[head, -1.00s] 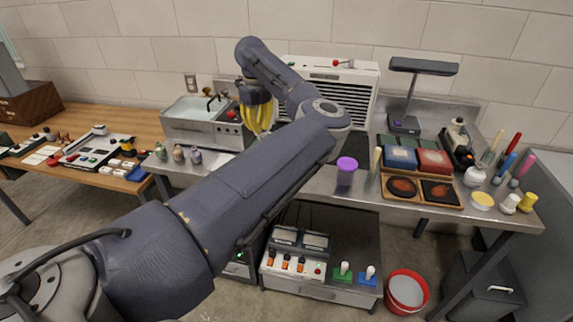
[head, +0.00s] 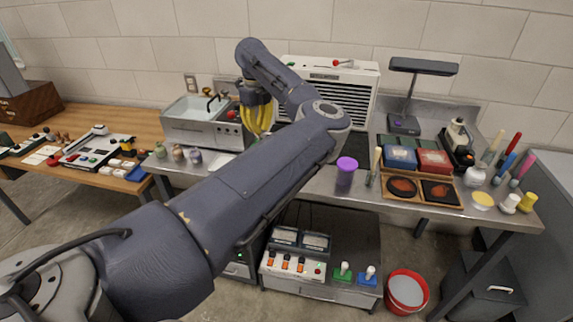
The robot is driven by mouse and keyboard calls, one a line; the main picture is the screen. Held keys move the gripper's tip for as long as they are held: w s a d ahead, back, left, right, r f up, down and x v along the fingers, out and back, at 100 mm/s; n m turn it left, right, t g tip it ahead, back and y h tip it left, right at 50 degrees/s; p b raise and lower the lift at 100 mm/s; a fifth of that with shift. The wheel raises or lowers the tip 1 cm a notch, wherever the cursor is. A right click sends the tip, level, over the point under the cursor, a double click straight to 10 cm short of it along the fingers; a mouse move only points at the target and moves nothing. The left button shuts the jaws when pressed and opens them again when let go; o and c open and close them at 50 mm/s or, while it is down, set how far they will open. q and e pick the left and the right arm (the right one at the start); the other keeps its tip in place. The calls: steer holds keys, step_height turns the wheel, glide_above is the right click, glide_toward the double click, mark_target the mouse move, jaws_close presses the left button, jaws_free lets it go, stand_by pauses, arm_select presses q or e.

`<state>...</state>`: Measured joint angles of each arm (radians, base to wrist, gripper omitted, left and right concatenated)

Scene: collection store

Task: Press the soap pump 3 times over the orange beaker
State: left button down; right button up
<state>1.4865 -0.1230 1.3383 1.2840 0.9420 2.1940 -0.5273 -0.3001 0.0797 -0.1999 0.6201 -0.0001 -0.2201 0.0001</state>
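My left arm comes in from the lower left and crosses the head view. Its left gripper (head: 257,133), with yellow fingers, points down over the steel bench just right of the sink. Whether the fingers are apart or together is not clear. I cannot make out a soap pump or an orange beaker. The arm covers much of the bench in front of the gripper and could hide them. My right gripper is out of view.
A sink (head: 190,117) stands left of the gripper, with several small bottles (head: 178,153) in front. A purple-topped container (head: 346,170) stands right of the arm. A wooden tray (head: 425,201) and a lamp (head: 404,122) are farther right. A red bucket (head: 406,290) is on the floor.

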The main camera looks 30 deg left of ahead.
arm_select(q)
steer(key=shift+r, duration=2.05)
steer(key=shift+r, duration=0.1)
steer(key=shift+r, duration=2.9)
